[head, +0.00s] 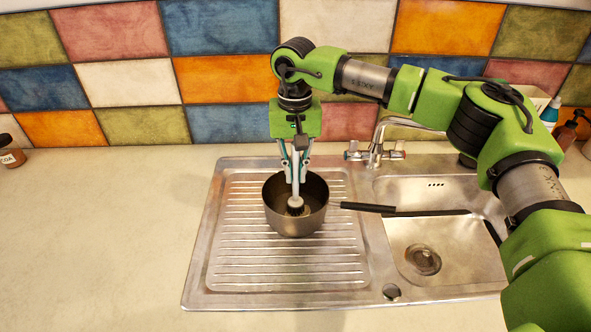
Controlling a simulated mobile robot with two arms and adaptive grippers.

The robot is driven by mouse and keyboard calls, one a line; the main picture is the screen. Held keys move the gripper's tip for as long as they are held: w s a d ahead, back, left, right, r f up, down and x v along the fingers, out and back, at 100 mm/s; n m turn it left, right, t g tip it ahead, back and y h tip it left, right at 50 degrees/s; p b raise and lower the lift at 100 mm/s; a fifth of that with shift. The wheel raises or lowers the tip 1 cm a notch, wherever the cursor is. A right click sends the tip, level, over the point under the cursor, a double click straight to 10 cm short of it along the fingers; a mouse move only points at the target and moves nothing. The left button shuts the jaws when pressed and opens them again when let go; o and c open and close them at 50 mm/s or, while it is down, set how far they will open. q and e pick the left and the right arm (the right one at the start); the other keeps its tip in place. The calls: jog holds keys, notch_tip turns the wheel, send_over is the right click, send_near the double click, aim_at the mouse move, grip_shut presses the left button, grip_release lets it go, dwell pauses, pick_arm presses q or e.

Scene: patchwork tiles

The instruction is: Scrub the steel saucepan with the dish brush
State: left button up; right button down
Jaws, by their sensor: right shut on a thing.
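The steel saucepan (293,224) stands on the ribbed drainboard, its black handle (367,207) pointing right towards the basin. My right gripper (296,172) is above the pan, pointing down, shut on the dish brush (296,190). The brush is upright, with a white handle and a round head inside the pan. The head is low in the pan; I cannot tell whether its bristles touch the bottom. My left gripper is not in view.
The steel sink unit (205,270) has a drainboard at left and an empty basin (450,245) at right. A tap (376,150) stands behind. A cocoa jar (10,152) is far left. Bottles (566,130) are at the far right. The left counter is mostly clear.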

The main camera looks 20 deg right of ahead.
jog(key=shift+f+b, duration=0.4)
jog(key=shift+f, duration=0.2)
jog(key=shift+a, duration=0.15)
